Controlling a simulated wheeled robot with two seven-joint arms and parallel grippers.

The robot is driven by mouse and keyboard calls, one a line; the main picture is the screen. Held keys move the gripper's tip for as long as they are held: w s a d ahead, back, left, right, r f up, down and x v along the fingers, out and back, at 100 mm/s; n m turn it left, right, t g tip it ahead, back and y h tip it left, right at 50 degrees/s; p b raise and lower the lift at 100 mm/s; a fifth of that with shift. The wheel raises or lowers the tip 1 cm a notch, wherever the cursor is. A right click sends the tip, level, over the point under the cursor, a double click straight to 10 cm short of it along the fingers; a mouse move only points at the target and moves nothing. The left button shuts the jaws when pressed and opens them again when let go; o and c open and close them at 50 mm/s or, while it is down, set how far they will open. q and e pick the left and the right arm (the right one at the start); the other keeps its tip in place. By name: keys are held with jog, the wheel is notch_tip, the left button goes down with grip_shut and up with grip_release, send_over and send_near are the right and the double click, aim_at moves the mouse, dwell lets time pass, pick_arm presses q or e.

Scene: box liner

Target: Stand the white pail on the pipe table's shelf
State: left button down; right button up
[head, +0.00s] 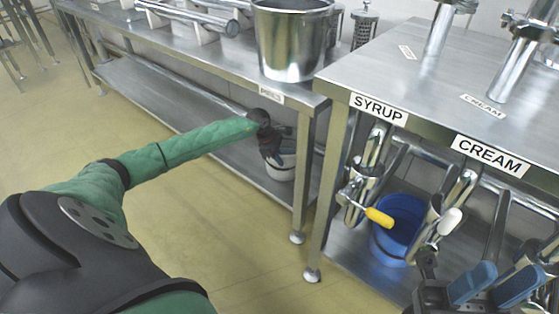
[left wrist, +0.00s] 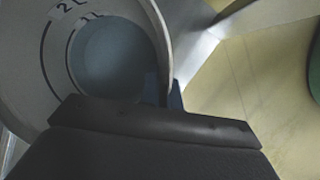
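The white pail (head: 281,167) is at the lower shelf (head: 215,135) of the pipe table on the left, near its right end. It looks upright; I cannot tell whether its base touches the shelf. My left gripper (head: 272,158) reaches down to the pail's near rim. In the left wrist view the pail's inside (left wrist: 115,55) shows litre marks, and the blue fingers (left wrist: 163,92) sit on both sides of its wall, closed on the rim. My right gripper (head: 496,288) is at the lower right, its blue fingers apart and empty.
The pipe table's top (head: 215,50) carries pipes and a large steel pot (head: 291,40). The table labelled SYRUP and CREAM (head: 430,100) stands to the right, with dispensers and a blue bucket (head: 392,235) below.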

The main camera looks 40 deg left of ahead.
pick_arm(q)
jog(key=shift+r, duration=0.1)
jog(key=c, duration=1.6)
grip_release()
jog(key=shift+s+a+r, duration=0.1)
jog(key=shift+a+r, duration=0.2)
jog(key=shift+r, duration=0.3)
jog(key=shift+p+v, duration=0.9)
jog(key=shift+v, duration=2.15)
jog(key=shift+s, duration=0.1)
